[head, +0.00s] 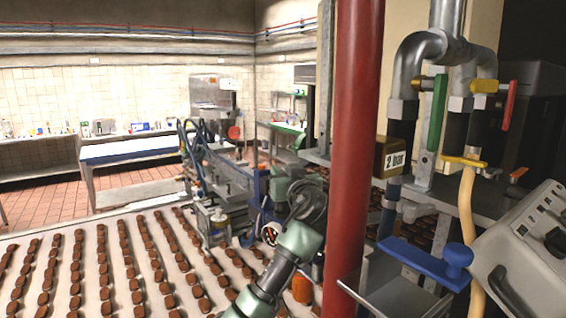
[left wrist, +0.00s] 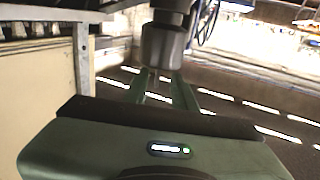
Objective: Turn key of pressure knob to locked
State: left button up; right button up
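In the left wrist view my left gripper (left wrist: 161,80) has two green fingers apart, with a visible gap between them. A grey cylindrical part (left wrist: 164,46) hangs just beyond the fingers; I cannot tell whether they touch it. In the head view my green left arm rises from the bottom middle, and its gripper (head: 296,174) is small and partly hidden among machine parts. A small round dial with dark, red and white parts (head: 270,234) sits left of the arm. I cannot make out the pressure knob's key or its position. My right gripper is not in view.
A red vertical pipe (head: 355,140) stands right of my arm. A conveyor with rows of brown biscuits (head: 110,270) fills the lower left.

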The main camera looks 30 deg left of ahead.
pick_arm(q)
jog(key=shift+w+a, duration=0.3)
jog(key=shift+w, duration=0.15)
jog(key=shift+w+f, duration=0.1)
jog(key=shift+w, duration=0.15)
jog(key=shift+s, duration=0.1)
grip_shut()
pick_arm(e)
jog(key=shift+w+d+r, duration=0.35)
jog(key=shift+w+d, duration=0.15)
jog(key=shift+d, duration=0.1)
